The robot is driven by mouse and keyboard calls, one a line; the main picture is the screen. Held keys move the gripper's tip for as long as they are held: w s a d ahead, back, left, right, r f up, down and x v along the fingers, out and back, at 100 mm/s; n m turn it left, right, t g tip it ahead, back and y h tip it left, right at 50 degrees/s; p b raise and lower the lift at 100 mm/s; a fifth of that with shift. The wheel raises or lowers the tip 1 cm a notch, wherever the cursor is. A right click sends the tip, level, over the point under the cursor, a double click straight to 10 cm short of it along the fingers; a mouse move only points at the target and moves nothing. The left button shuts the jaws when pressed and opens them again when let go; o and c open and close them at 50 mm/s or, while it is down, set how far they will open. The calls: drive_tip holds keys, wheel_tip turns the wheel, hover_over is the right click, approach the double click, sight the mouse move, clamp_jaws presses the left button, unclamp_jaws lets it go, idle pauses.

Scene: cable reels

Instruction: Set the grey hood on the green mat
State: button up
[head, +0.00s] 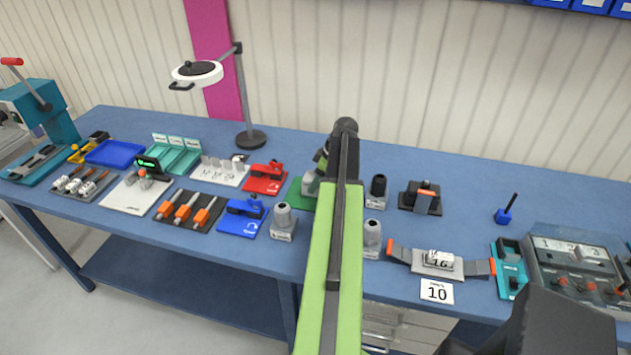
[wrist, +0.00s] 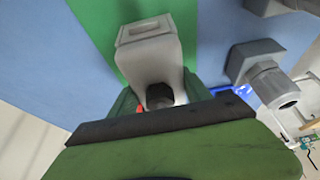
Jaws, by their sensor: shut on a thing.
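The grey hood (wrist: 150,45) is between the green fingers of my gripper (wrist: 157,95), which is shut on it. In the wrist view, its rectangular end lies over the green mat (wrist: 106,30); whether it touches the mat or hangs just above it I cannot tell. In the head view, the mat (head: 296,197) shows to the left of my arm, with the hood (head: 309,184) over it. My arm hides the right part of both there, and most of my gripper (head: 321,163).
A grey gland piece (head: 283,217) stands left of my arm on a card, another (head: 372,235) to the right. A black one (head: 378,187) is behind that. Red (head: 265,178) and blue (head: 243,217) stands are left of the mat. The back right of the table is fairly clear.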

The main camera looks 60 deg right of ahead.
drive_tip(key=shift+f, duration=0.15)
drive_tip(key=shift+f+b, duration=1.05)
drive_tip(key=shift+b, duration=0.15)
drive_tip(key=o, duration=1.7)
drive_tip(key=shift+r, duration=0.1)
drive_tip(key=p+v, duration=1.6)
drive_tip(key=v, duration=0.1)
drive_tip(key=shift+r, duration=0.2)
